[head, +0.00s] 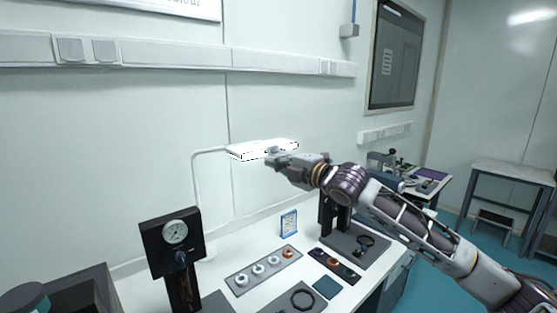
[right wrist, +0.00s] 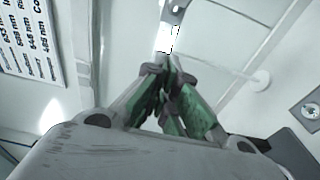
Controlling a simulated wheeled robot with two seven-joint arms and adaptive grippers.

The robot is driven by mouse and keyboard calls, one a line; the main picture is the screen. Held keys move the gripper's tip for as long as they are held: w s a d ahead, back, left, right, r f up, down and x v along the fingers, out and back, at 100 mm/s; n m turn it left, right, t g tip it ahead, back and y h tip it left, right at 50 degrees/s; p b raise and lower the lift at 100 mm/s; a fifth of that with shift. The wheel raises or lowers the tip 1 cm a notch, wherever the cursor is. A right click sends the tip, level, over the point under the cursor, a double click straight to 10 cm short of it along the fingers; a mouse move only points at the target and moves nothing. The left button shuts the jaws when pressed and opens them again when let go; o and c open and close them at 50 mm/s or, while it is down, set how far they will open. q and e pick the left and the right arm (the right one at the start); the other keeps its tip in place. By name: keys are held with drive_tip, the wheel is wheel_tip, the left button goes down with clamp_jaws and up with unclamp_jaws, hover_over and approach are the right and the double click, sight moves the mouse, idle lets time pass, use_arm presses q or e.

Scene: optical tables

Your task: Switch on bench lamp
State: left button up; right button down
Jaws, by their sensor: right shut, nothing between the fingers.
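The bench lamp (head: 262,149) has a flat white head on a thin, bent white pole that rises from the bench at the left. The head looks bright white. My right gripper (head: 271,156) is shut and empty, with its fingertips at the lamp head's front right part. In the right wrist view the closed fingertips (right wrist: 168,72) are just below the end of the lamp head (right wrist: 166,38), which shows a bright white strip. I cannot tell if they touch. A switch is not clearly visible. My left gripper is not in view.
A black stand with a round gauge (head: 175,233) is at the left of the white bench. A grey tray (head: 238,284) with several ring parts, a small blue-framed card (head: 289,223) and a black press-like stand (head: 335,212) are on the bench below my right arm.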

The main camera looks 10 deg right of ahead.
drive_tip(key=s+d+b, duration=0.1)
drive_tip(key=s+d, duration=0.1)
drive_tip(key=d, duration=0.7)
drive_tip(key=shift+s+d, duration=0.25)
drive_tip(key=shift+d, duration=0.05)
idle(0.5)
idle(0.5)
